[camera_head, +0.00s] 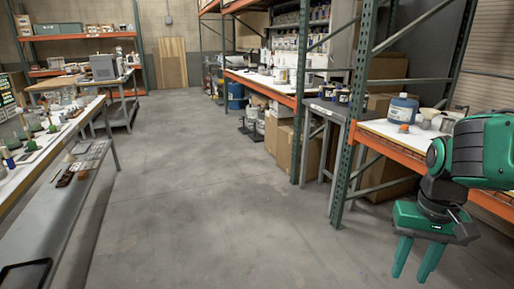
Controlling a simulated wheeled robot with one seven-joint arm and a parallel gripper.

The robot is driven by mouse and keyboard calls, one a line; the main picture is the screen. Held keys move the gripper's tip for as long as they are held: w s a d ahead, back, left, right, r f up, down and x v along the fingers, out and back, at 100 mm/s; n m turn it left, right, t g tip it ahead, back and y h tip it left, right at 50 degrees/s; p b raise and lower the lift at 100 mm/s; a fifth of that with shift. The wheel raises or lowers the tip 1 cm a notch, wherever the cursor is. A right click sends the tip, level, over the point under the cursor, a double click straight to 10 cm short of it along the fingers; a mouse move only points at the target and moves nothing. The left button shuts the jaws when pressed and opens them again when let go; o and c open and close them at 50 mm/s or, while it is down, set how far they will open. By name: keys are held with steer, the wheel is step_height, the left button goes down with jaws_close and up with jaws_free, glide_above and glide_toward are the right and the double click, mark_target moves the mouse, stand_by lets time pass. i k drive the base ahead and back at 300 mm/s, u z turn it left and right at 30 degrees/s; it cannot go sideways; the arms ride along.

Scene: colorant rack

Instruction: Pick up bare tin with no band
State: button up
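My gripper (410,278) hangs at the lower right, in front of the right-hand rack, with its two green fingers apart and pointing down. Nothing shows between them. I cannot pick out a bare tin with no band for certain. A small pale grey container (447,123) stands on the right bench, partly behind my arm; its surface is too small to read. A pale tin-like container (281,76) stands on the farther bench, also too small to judge. My gripper is well apart from both.
A blue-tinted jug (403,109) and a small orange object (404,128) sit on the right bench. Rack uprights (356,110) stand along the right. A long bench (60,150) with small items lines the left. The concrete floor (190,200) between is clear.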

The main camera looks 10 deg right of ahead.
mark_target(448, 124)
steer(key=z, duration=0.2)
steer(key=i, duration=1.2)
steer(key=z, duration=0.8)
steer(key=i, duration=1.1)
steer(key=z, duration=1.3)
steer(key=i, duration=1)
steer(key=z, duration=0.55)
